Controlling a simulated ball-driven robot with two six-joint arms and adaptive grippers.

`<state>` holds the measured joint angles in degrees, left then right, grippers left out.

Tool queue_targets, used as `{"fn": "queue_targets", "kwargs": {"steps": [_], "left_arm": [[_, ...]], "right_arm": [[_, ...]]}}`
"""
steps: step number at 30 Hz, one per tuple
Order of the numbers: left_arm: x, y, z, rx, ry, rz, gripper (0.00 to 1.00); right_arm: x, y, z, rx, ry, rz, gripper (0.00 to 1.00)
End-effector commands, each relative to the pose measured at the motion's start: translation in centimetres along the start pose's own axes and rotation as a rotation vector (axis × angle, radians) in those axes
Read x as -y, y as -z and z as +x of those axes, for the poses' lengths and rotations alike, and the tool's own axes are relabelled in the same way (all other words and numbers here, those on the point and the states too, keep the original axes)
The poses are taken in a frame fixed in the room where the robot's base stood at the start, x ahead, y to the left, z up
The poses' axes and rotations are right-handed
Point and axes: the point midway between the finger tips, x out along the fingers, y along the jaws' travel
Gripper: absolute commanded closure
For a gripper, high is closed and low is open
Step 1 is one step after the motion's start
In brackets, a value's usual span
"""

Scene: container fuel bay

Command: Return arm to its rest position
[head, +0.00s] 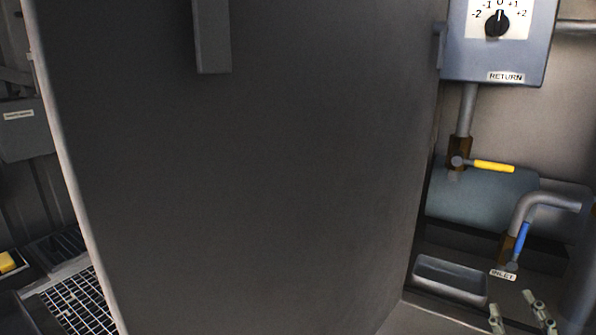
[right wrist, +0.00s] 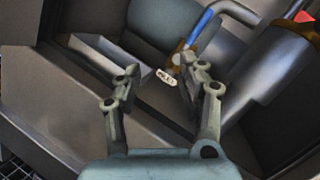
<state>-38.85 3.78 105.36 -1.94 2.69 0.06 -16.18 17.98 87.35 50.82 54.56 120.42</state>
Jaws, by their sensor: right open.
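My right gripper (head: 514,312) shows at the bottom right of the head view, with only its fingertips in the picture. In the right wrist view my right gripper (right wrist: 160,85) is open, and nothing is between its fingers. Beyond the fingertips are the INLET label (right wrist: 167,80) and the blue valve handle (right wrist: 203,25). The blue handle also shows in the head view (head: 521,243), just above the INLET label (head: 503,275). The gripper looks apart from both. My left gripper is not in view.
A large dark panel (head: 250,180) fills the middle of the head view. At right are a blue-grey tank (head: 475,200), a yellow valve handle (head: 494,167), a bent pipe (head: 545,201), a dial box (head: 497,50) marked RETURN and a shallow tray (head: 450,277). A grating (head: 78,302) lies lower left.

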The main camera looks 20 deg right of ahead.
Motion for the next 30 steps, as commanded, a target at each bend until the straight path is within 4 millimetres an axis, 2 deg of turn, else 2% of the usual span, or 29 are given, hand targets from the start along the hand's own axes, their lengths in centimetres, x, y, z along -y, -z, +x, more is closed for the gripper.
{"fn": "queue_targets", "kwargs": {"steps": [1, 5, 8, 11, 12, 14, 15, 18, 21, 25, 30], "left_arm": [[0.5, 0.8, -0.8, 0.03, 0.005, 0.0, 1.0], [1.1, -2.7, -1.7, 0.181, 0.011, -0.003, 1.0], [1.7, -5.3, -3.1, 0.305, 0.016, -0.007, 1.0], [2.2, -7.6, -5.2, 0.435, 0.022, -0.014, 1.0], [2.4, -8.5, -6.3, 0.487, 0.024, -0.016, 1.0], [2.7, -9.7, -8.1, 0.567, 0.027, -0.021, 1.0], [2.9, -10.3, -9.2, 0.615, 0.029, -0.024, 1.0], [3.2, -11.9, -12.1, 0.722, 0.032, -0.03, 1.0], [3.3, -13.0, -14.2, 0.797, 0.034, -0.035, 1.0], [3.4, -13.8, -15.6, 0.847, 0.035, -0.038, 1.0], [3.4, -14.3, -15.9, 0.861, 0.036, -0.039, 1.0]], "right_arm": [[-0.1, -1.5, 0.1, -0.024, -0.082, -0.178, 0.59], [-3.5, 0.6, -3.6, -0.066, -0.396, -0.723, 0.59], [-5.5, 2.6, -8.4, -0.029, -0.68, -1.121, 0.59], [-6.3, 4.5, -14.9, 0.09, -1.001, -1.481, 0.59], [-6.3, 5.0, -17.9, 0.164, -1.136, -1.608, 0.59], [-5.7, 5.6, -22.5, 0.307, -1.34, -1.775, 0.59], [-5.2, 5.8, -25.6, 0.418, -1.471, -1.864, 0.59], [-3.3, 5.9, -32.3, 0.709, -1.738, -2.0, 0.59], [-1.5, 5.8, -37.0, 0.957, -1.912, -2.047, 0.59], [-0.2, 5.7, -40.1, 1.146, -2.019, -2.052, 0.59], [0.0, 5.9, -41.0, 1.197, -2.043, -2.05, 0.59]]}}
